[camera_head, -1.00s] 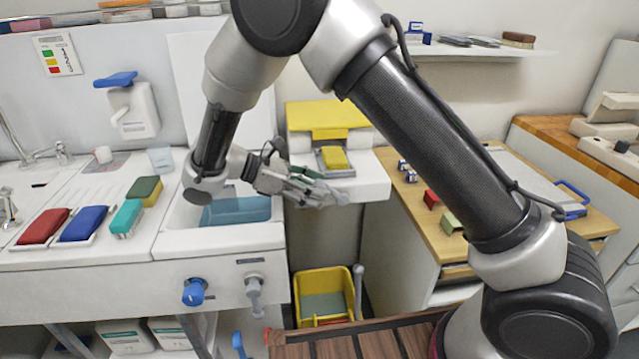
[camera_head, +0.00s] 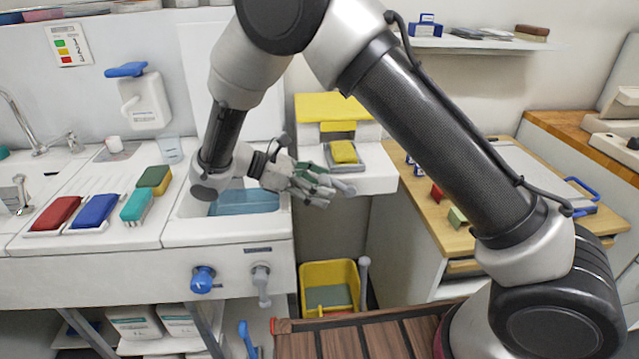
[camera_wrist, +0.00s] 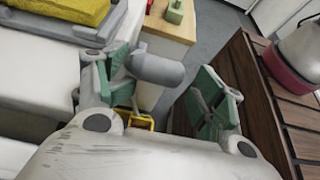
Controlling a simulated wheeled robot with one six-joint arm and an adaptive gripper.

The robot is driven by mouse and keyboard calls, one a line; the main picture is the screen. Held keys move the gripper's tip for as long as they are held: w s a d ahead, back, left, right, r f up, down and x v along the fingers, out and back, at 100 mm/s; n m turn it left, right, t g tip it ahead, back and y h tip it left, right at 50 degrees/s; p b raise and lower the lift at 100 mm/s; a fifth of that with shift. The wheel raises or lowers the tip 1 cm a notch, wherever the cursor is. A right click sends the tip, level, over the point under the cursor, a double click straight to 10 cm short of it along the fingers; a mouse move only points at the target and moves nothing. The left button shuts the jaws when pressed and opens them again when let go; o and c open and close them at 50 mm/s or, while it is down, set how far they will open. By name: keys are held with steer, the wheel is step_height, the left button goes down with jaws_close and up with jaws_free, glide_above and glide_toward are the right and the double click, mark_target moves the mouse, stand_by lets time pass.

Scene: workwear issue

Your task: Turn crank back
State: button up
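A white unit with a yellow lid (camera_head: 335,107) stands at the middle back, with a yellow pad (camera_head: 343,152) on its tray. A grey rounded handle, apparently the crank (camera_wrist: 157,68), sticks out beside this unit in the wrist view. My gripper (camera_wrist: 160,95) is open, its green-padded fingers spread. The handle shows between them, nearer the left finger; I cannot tell whether it touches.
A sink (camera_head: 245,200) lies left of my gripper, with a blue knob (camera_head: 203,280) and a grey knob (camera_head: 261,285) on its front. A yellow bin (camera_head: 330,285) stands below. A wooden slatted surface (camera_head: 345,335) is in front. A wooden-topped cabinet (camera_head: 455,240) stands right.

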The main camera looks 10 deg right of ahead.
steer(key=shift+a+f, duration=0.3)
steer(key=shift+f, duration=0.1)
steer(key=v, duration=0.8)
steer(key=shift+d+r, duration=0.25)
steer(key=shift+r, duration=0.1)
steer(key=s+d+r+m+g+y, duration=0.1)
steer(key=d+r+m+y, duration=0.2)
steer(key=d+r, duration=0.35)
steer(key=s+d+r+m+y, duration=0.1)
steer(key=d+r+m+y, duration=0.15)
steer(key=d, duration=0.65)
steer(key=s+d+r+m+g+y, duration=0.1)
steer(key=s+d+r+m+y, duration=0.15)
steer(key=d+r, duration=0.4)
steer(key=s+d+m+t+y, duration=0.4)
steer(key=s+d+m+t, duration=0.2)
steer(key=s+d+m, duration=0.4)
steer(key=s+d, duration=0.4)
steer(key=s, duration=0.1)
steer(key=shift+y, duration=0.4)
